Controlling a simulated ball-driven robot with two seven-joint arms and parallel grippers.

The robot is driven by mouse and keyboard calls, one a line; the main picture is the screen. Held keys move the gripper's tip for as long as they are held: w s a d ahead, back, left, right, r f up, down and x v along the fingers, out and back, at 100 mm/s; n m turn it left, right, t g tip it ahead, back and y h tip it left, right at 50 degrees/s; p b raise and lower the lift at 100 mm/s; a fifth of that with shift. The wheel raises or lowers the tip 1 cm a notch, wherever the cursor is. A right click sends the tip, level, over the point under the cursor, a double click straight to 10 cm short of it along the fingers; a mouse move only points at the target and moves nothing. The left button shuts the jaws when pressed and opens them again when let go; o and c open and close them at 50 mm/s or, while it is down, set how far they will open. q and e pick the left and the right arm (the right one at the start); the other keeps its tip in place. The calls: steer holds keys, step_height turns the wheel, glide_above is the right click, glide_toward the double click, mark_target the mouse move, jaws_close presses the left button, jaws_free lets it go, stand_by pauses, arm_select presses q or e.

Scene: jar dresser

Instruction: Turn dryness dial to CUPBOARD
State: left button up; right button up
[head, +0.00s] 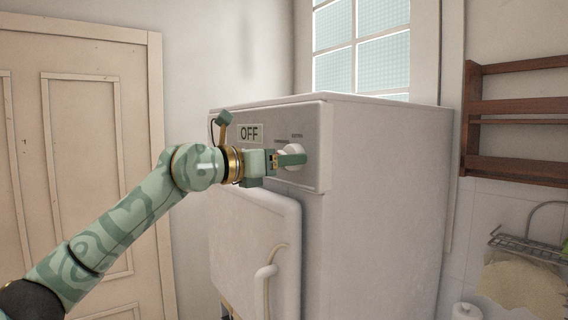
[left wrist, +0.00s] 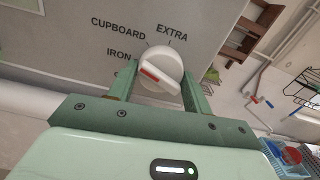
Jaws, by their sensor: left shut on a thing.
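The white round dryness dial (head: 297,149) sits on the grey control panel at the top of the white machine. In the left wrist view the dial (left wrist: 163,68) has a raised bar with a red mark at its left end. The red mark points left, roughly toward the IRON label (left wrist: 119,54). The CUPBOARD label (left wrist: 118,28) is above IRON, and EXTRA (left wrist: 172,33) is at the upper right. My left gripper (head: 289,158) is shut on the dial, one finger on each side; it also shows in the left wrist view (left wrist: 160,86). My right gripper is not in view.
An OFF sign (head: 249,133) is on the panel left of the dial. Below is a white door (head: 250,235) with a curved handle (head: 265,280). A wooden rack (head: 515,165) hangs on the right wall. A beige room door (head: 80,130) stands at the left.

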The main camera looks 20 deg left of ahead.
arm_select(q)
steer(key=shift+w+f+m, duration=0.1)
steer(key=shift+f+m, duration=0.1)
steer(key=shift+m, duration=2.1)
steer(key=o, duration=1)
steer(key=shift+r, duration=0.1)
steer(key=shift+c, duration=0.2)
steer(key=shift+a, duration=0.1)
steer(key=b+v, duration=0.5)
steer(key=v, duration=1.1)
